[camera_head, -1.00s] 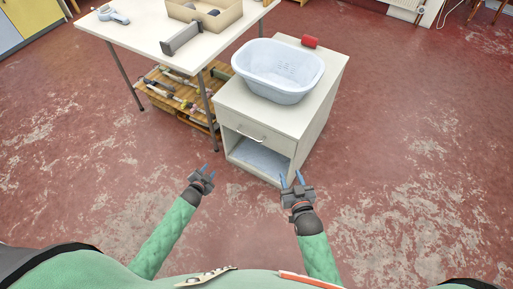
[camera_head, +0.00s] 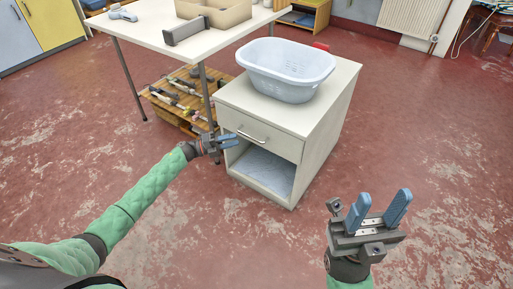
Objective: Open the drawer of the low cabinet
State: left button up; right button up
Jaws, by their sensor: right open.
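The low cabinet (camera_head: 325,125) is pale, with a drawer (camera_head: 280,147) above an open compartment (camera_head: 262,172). The drawer front sits flush, and its metal bar handle (camera_head: 252,138) is in plain view. My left gripper (camera_head: 236,140) is at the left front edge of the cabinet, left of the handle, its blue fingers pointing right. The fingers look close together; whether they are parted or touch the cabinet is unclear. My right gripper (camera_head: 383,210) is open and empty, right of the cabinet and nearer to me, its fingers pointing up.
A light blue basket (camera_head: 287,72) stands on the cabinet top, with a red object (camera_head: 321,46) behind it. A white table (camera_head: 150,32) with a box (camera_head: 228,14) is at left, a wooden rack (camera_head: 165,105) beneath. The floor in front and right is clear.

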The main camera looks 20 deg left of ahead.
aim_at(250, 137)
pick_arm(q)
jog(key=shift+m+g, duration=0.3)
jog(key=x, duration=0.8)
jog(key=shift+r+b, duration=0.1)
jog(key=shift+b, duration=0.2)
jog(key=shift+s, duration=0.1)
grip_shut()
